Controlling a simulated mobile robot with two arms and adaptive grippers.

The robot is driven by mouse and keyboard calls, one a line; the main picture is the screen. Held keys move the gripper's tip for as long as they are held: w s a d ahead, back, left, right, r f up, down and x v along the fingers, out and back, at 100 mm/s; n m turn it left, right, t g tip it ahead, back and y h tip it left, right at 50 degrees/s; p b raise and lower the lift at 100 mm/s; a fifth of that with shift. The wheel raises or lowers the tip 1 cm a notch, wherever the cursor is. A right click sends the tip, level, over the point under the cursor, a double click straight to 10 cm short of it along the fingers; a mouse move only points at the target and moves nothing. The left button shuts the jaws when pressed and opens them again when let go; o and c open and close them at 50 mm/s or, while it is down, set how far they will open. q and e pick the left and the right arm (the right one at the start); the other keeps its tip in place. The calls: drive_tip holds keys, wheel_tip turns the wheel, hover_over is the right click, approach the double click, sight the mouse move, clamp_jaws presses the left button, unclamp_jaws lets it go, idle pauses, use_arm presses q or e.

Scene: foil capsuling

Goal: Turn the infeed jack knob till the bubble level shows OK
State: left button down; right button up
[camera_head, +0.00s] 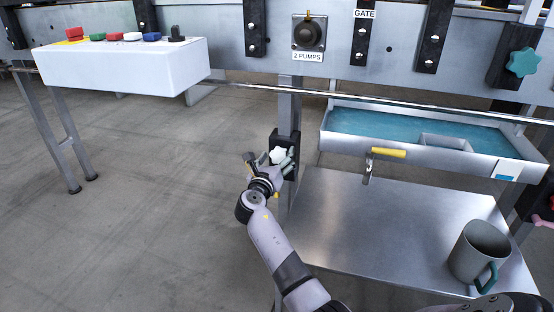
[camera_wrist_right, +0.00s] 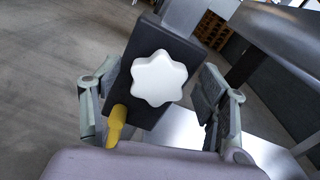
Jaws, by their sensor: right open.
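The infeed jack knob (camera_head: 279,155) is a white star-shaped knob on a black block (camera_head: 291,139), which sits on a grey upright post. In the right wrist view the knob (camera_wrist_right: 158,78) faces me near the middle, in front of the tilted-looking black block (camera_wrist_right: 185,52). My right gripper (camera_head: 269,162) is at the knob. Its fingers are spread apart, one on each side of the knob, with gaps between them and it. I cannot make out a bubble level in either view. My left gripper is not in view.
A white button box (camera_head: 120,68) stands at upper left. A steel tray with blue liquid (camera_head: 420,126) and a yellow-handled valve (camera_head: 388,152) hang right of the post. Below is a steel shelf (camera_head: 375,215) with a grey mug (camera_head: 479,250). Open floor lies left of the post.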

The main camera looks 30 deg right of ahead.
drive_tip(key=shift+c, duration=0.6)
drive_tip(key=c, duration=1)
drive_tip(key=shift+c, duration=0.2)
